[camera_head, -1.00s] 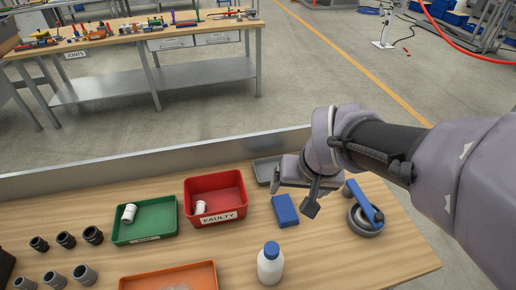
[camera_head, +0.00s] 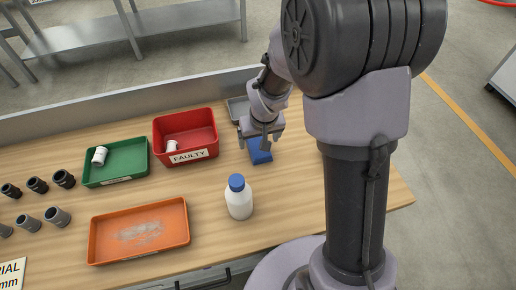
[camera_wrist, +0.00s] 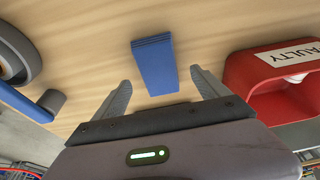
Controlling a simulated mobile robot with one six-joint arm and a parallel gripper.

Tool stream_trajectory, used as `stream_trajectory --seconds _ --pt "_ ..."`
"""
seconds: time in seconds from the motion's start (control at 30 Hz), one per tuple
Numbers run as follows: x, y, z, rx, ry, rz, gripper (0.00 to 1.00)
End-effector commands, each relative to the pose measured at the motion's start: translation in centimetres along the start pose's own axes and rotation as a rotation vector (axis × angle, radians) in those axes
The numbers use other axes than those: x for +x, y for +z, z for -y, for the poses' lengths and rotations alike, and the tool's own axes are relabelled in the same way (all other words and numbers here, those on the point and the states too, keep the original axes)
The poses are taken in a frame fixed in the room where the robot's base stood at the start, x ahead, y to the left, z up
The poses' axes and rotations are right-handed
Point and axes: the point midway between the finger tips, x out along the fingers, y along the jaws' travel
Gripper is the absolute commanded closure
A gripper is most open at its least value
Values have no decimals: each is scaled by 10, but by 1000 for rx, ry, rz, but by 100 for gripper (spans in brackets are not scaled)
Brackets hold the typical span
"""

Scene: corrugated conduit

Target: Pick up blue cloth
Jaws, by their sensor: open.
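The blue cloth (camera_head: 260,150) is a flat folded block on the wooden table, just right of the red bin. In the head view my gripper (camera_head: 262,142) is above it and hides part of it. In the wrist view the blue cloth (camera_wrist: 154,65) lies ahead of my gripper (camera_wrist: 163,85), roughly between the lines of its two fingers. The fingers are apart and empty. I cannot tell the exact gap between the fingertips and the cloth.
The red bin (camera_head: 186,124) labelled FAULTY stands close to the left of the cloth. A white bottle with a blue cap (camera_head: 239,200) stands in front. A green tray (camera_head: 117,178), an orange tray (camera_head: 140,260) and a grey tray (camera_head: 236,103) are also on the table.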

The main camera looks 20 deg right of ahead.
Motion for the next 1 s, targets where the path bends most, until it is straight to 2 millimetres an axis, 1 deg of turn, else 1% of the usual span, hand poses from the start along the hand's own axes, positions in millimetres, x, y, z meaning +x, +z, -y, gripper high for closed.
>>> stream_trajectory --seconds 0.03,0.1,0.17,0.3,0.33,0.47,0.5,0.57,0.6,0.67,0.87,0.93,0.97,1.0 --pt "18 4 -2 2 0 3 15" --pt "30 4 -1 1 0 3 15" --pt "33 3 -1 1 0 2 15" --pt "30 2 -1 0 0 1 15" --pt "30 2 -1 0 0 1 17" --pt "30 2 -1 0 0 1 43" --pt "30 2 -1 0 0 1 51" --pt "30 2 -1 0 0 1 63" --pt "30 2 -1 0 0 1 70" --pt "30 2 -1 0 0 1 81" --pt "28 1 -1 0 0 1 81" --pt "19 -2 -1 1 0 0 81" --pt "12 -4 -1 1 0 -1 81" --pt "1 -7 -1 1 0 -3 81"
